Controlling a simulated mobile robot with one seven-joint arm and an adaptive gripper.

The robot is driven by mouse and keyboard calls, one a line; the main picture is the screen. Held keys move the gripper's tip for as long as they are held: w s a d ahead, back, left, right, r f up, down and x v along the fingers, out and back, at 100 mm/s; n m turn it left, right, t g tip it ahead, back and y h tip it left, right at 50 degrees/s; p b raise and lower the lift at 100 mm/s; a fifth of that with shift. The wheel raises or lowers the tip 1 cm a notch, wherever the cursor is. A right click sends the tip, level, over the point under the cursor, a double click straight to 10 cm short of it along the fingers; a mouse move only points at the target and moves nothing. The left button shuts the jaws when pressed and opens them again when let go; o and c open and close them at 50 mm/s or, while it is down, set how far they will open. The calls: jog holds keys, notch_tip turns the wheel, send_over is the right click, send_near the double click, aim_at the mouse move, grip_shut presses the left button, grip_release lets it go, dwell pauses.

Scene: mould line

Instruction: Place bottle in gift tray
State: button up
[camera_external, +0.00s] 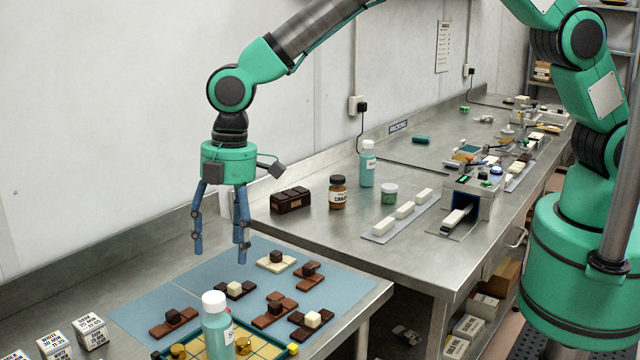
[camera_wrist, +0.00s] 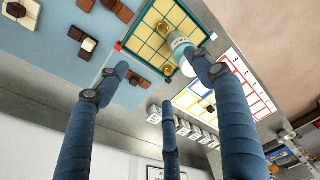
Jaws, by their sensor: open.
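A teal bottle (camera_external: 217,332) with a white cap and a label stands upright at the bottom edge of the outside view, its base cut off. In the wrist view the bottle (camera_wrist: 182,45) appears to have its base inside the gift tray (camera_wrist: 139,33), partly hidden by a finger. The gift tray (camera_external: 293,348) has a teal rim, a yellow grid and gold round pieces. My gripper (camera_external: 220,248) is open and empty, fingers pointing down above the blue mat, apart from and behind the bottle. Its blue fingers (camera_wrist: 163,78) also show in the wrist view.
Chocolate pieces lie on the blue mat (camera_external: 190,285). Lettered boxes (camera_external: 88,331) stand at left. A second teal bottle (camera_external: 367,168), a brown jar (camera_external: 338,192), a green-labelled pot (camera_external: 389,193) and a dark chocolate block (camera_external: 290,200) stand on the rear bench by the wall.

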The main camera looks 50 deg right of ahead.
jog(key=s+d+r+m+t, duration=0.1)
jog(key=d+r+m, duration=0.1)
jog(key=d+r, duration=0.85)
jog(key=d+r+m+t, duration=0.1)
jog(key=d+r+m, duration=0.2)
jog(key=d+r, duration=0.7)
jog(key=s+d+r+m, duration=0.15)
jog(key=d+r, duration=0.35)
jog(key=d, duration=0.9)
jog(key=s+d+r+m+t, duration=0.1)
jog(key=s+d+m, duration=0.4)
jog(key=s+d, duration=0.7)
jog(key=s+d+r+m+t+h, duration=0.1)
jog(key=s+d+m, duration=0.4)
jog(key=s+d, duration=0.7)
jog(key=shift+s+d+r+t, duration=0.15)
jog(key=shift+d+r+t, duration=0.6)
jog(key=shift+d, duration=0.5)
notch_tip(320, 180, down, 14)
jog(key=b, duration=1.3)
jog(key=shift+r+b, duration=0.2)
jog(key=shift+b, duration=0.2)
jog(key=shift+f, duration=0.1)
